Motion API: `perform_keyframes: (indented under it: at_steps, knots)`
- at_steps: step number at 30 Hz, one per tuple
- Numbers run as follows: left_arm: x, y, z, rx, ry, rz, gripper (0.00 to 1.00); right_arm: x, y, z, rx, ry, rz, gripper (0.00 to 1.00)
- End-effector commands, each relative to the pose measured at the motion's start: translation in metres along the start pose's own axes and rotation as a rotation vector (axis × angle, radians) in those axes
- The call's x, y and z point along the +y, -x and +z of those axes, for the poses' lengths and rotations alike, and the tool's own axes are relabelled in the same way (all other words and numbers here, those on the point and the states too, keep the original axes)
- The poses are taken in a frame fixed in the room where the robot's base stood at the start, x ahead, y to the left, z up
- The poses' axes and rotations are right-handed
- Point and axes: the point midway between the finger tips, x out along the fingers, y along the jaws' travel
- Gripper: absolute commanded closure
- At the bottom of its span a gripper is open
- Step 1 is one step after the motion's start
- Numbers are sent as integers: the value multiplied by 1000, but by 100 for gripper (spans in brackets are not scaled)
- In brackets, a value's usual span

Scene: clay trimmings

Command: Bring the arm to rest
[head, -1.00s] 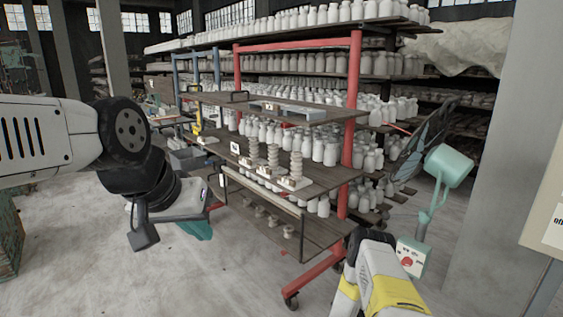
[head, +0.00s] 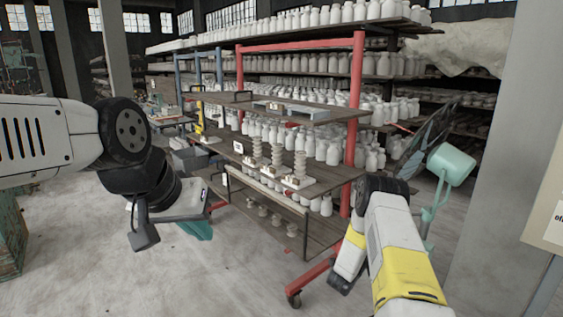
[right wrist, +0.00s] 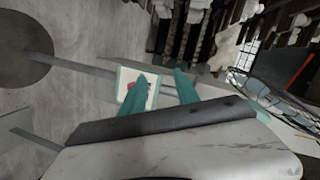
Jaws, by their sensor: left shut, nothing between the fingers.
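My left arm comes in from the left, and its teal left gripper (head: 197,230) points down in front of the rack, shut and empty. My white and yellow right arm rises from the bottom right and bends in front of the rack's right end. Its gripper cannot be made out in the head view. In the right wrist view the teal fingers of my right gripper (right wrist: 161,88) stand apart with a gap between them and nothing held. A white box with teal edges and a red button (right wrist: 137,88) shows beyond the fingers, not gripped.
A wheeled rack with red posts (head: 356,110) holds boards, white bottles and stacked pale pieces. A teal lamp-like stand (head: 452,163) is right of it, beside a grey pillar (head: 497,150). Shelves of bottles fill the back. The floor (head: 110,285) at front left is clear.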

Motion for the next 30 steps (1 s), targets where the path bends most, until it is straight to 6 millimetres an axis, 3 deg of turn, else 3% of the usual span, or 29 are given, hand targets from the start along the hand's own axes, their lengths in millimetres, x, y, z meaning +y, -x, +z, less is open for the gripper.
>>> perform_keyframes:
  at_steps: [1,5,8,11,15,22,26,30]
  knots:
    - [0,0,0,0,0,0,100,-30,-2,0,-37,7,1,63]
    - [0,0,0,0,0,0,100,-100,6,5,-168,65,22,63]
    - [0,0,0,0,0,0,100,-151,24,5,-276,125,30,63]
    - [0,0,0,0,0,0,100,-198,50,2,-384,197,29,63]
    - [0,0,0,0,0,0,100,-253,98,-10,-529,313,13,63]
    - [0,0,0,0,0,0,100,-312,202,-44,-749,542,-38,63]
    - [0,0,0,0,0,0,100,-325,267,-72,-860,689,-73,63]
    - [0,0,0,0,0,0,100,-323,337,-107,-965,855,-113,63]
